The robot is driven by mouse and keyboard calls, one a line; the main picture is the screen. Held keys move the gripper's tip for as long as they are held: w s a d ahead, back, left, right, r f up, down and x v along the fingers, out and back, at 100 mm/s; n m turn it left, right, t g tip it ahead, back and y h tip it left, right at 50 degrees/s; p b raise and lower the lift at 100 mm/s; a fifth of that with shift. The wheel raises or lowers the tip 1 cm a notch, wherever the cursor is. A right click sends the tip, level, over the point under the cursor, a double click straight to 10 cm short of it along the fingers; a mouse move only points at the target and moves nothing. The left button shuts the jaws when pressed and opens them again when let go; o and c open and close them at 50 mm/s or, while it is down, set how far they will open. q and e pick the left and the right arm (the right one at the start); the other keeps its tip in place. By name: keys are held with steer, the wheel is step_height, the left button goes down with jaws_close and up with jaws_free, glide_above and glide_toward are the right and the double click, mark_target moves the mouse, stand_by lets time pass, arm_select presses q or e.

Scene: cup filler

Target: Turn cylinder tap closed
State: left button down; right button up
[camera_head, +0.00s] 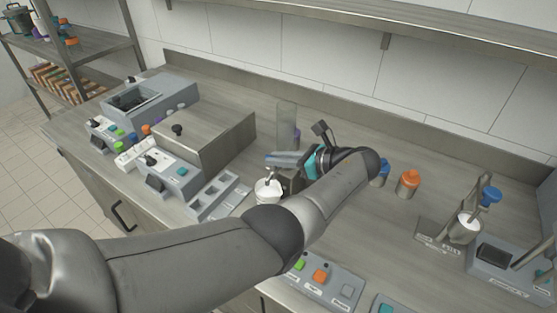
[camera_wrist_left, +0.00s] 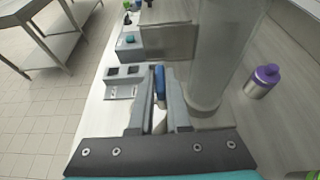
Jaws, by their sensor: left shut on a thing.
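The cylinder (camera_head: 286,117) is a tall, clear grey tube standing on the counter. It fills the right of centre in the left wrist view (camera_wrist_left: 218,55). My left gripper (camera_head: 283,160) is beside it, with its fingers low in front of the tube. In the left wrist view, its fingers (camera_wrist_left: 161,105) are closed around a narrow blue piece (camera_wrist_left: 160,82), which looks like the tap handle. The fingers hide most of the tap, so I cannot tell how far it is turned. My right gripper is in neither view.
A white cup (camera_head: 268,190) stands just below the gripper. A grey box (camera_head: 208,142) and a slotted holder (camera_head: 217,197) are to the left. An orange-capped bottle (camera_head: 408,182) is to the right. A purple-capped bottle (camera_wrist_left: 262,81) stands right of the cylinder.

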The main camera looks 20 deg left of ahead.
arm_select(q)
steer(key=shift+a, duration=0.1)
steer(key=c, duration=0.9)
jaws_free()
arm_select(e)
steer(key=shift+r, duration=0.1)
